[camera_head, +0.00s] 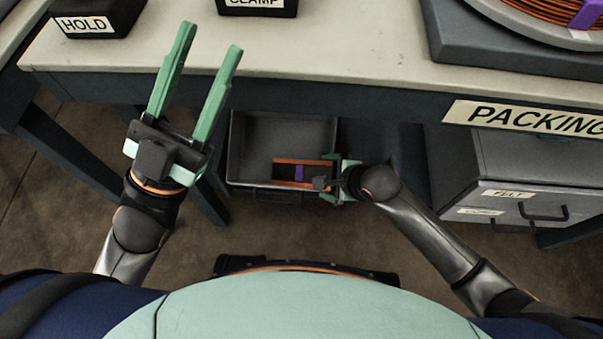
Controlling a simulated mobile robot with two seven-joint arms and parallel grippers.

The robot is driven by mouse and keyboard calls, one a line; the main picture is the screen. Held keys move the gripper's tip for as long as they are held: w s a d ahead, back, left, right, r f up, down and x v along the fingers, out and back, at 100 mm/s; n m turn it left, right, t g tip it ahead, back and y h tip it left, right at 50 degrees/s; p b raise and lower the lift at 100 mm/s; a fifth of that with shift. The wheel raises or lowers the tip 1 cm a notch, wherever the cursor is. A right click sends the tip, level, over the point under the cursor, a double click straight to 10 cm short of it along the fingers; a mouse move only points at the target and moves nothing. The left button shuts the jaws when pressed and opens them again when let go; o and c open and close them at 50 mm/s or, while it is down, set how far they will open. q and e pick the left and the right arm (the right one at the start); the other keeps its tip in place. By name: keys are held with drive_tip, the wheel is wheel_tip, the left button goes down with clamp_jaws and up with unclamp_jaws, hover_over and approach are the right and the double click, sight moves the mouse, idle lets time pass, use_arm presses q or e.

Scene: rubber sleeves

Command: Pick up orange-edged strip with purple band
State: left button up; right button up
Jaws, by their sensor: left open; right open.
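My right gripper (326,172) is low at the drawer's right side, next to the strip's right end. Its jaws are open, though its fingers are small and partly hidden, and I cannot tell whether they touch the strip. My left gripper (212,58) is open and empty, its long green fingers raised in front of the table edge, left of the drawer.
The pale table (330,50) spans the top, with a PACKING label (530,117) on its front. A HOLD box (90,17) and a CLAMP box (258,6) stand on it, with a spool (550,12) at right. A grey cabinet (520,160) stands lower right.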

drive_tip(key=shift+c, duration=0.4)
drive_tip(key=shift+s, duration=0.1)
clamp_jaws()
